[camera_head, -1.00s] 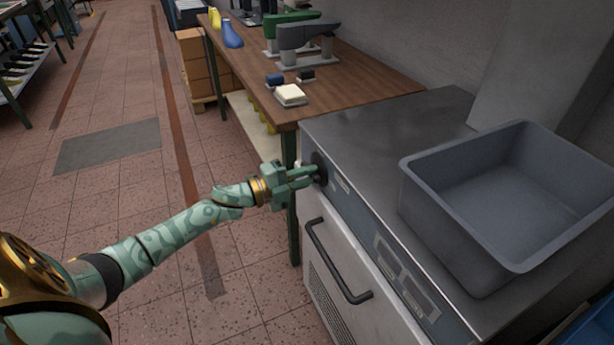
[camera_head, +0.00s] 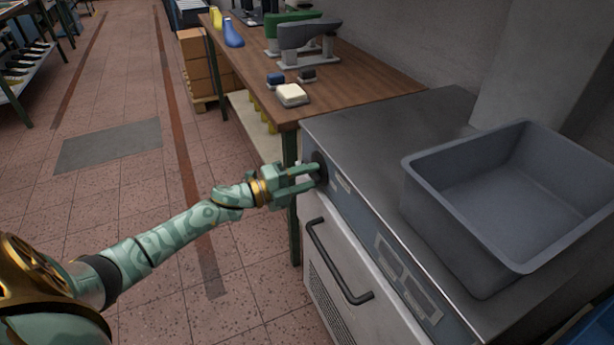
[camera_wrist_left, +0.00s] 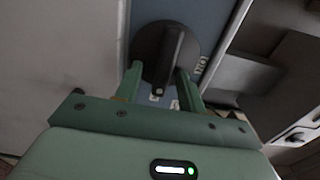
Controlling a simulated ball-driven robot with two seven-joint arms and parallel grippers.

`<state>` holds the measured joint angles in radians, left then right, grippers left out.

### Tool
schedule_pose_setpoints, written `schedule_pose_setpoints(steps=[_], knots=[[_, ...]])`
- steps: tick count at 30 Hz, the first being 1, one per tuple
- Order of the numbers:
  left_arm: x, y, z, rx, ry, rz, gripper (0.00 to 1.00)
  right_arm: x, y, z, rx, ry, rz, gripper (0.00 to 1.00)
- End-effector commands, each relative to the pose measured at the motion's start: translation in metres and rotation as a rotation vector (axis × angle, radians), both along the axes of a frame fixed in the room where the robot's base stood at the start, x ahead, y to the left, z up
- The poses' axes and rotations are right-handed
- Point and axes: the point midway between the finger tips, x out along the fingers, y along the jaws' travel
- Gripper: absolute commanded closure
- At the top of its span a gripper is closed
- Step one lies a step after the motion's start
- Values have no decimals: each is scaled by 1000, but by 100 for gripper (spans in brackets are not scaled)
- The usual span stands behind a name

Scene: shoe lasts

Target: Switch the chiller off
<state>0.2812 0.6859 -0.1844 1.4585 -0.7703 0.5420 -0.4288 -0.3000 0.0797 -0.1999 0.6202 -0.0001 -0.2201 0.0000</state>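The chiller (camera_head: 385,120) is a steel-topped unit with a blue-grey front panel and a pale door. Its round dark knob (camera_head: 322,168) sits at the panel's far end. In the left wrist view the knob (camera_wrist_left: 150,45) has a raised grip bar, and small white labels lie beside and below it. My left gripper (camera_head: 316,175) is at the knob with its fingers apart. In the left wrist view its fingertips (camera_wrist_left: 160,70) are on either side of the bar's lower end, with visible gaps. My right gripper is not in view.
A grey bin (camera_head: 480,215) stands on the chiller top. The door handle (camera_head: 338,262) sticks out below the panel. A wooden bench (camera_head: 360,85) with shoe lasts and tools stands beyond the chiller.

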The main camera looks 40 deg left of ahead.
Motion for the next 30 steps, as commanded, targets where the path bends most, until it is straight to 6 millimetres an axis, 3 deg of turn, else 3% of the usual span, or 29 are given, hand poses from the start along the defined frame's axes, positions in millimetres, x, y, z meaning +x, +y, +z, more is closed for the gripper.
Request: schedule_pose_setpoints(steps=[11,14,24,30], knots=[[-7,4,2,-2,-2,0,61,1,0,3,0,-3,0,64],[-23,13,3,-2,0,1,61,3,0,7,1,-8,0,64],[-102,59,3,-2,1,1,61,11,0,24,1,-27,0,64],[-132,76,2,-2,0,1,61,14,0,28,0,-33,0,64]])
